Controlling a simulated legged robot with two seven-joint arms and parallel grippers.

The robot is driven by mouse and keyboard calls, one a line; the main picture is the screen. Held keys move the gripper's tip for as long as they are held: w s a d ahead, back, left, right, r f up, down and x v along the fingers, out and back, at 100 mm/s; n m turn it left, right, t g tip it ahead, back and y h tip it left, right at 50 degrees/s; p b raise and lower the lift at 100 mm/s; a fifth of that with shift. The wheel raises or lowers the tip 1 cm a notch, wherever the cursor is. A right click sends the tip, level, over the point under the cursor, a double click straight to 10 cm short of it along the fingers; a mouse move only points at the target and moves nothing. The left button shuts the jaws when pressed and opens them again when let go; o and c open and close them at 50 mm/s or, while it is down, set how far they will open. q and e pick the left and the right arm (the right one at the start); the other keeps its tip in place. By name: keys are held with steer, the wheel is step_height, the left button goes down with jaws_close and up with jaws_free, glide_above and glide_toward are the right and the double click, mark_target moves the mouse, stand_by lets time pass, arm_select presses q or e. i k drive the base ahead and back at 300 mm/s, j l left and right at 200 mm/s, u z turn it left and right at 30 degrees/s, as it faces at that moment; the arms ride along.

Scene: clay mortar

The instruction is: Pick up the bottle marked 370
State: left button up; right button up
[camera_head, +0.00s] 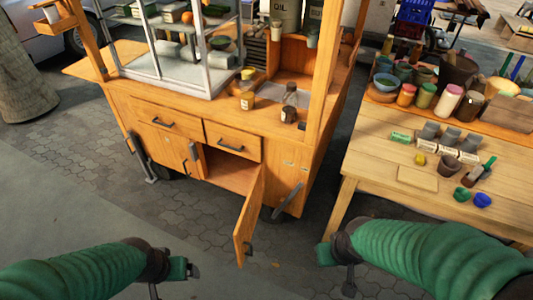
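Small bottles stand on the wooden cart's top: one with a light label and yellow top (247,98), a clear dark-capped one (291,95), and a short dark one (288,115) at the front edge. Their markings are too small to read, so I cannot tell which is marked 370. My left gripper (186,269) is at the lower left, below and in front of the cart, far from the bottles. My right gripper (348,283) is at the bottom, right of the open cart door. Neither visibly holds anything; the finger openings are unclear.
The wooden cart (185,118) has a glass case (185,50) and an open lower door (249,220) jutting forward. A wooden table (375,155) at right carries jars, cups and small blocks. Paved floor (75,170) at left is clear.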

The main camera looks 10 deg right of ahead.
mark_target(290, 99)
steer(key=i+j+u, duration=0.1)
steer(key=u, duration=0.3)
steer(key=i+u, duration=0.35)
steer(key=i+j+u, duration=0.15)
steer(key=u, duration=0.2)
steer(key=i+j+u, duration=0.1)
steer(key=i+u, duration=0.4)
steer(key=u, duration=0.2)
steer(key=i+z, duration=0.4)
steer(key=i+j+z, duration=0.15)
steer(key=i+z, duration=0.15)
steer(key=z, duration=0.15)
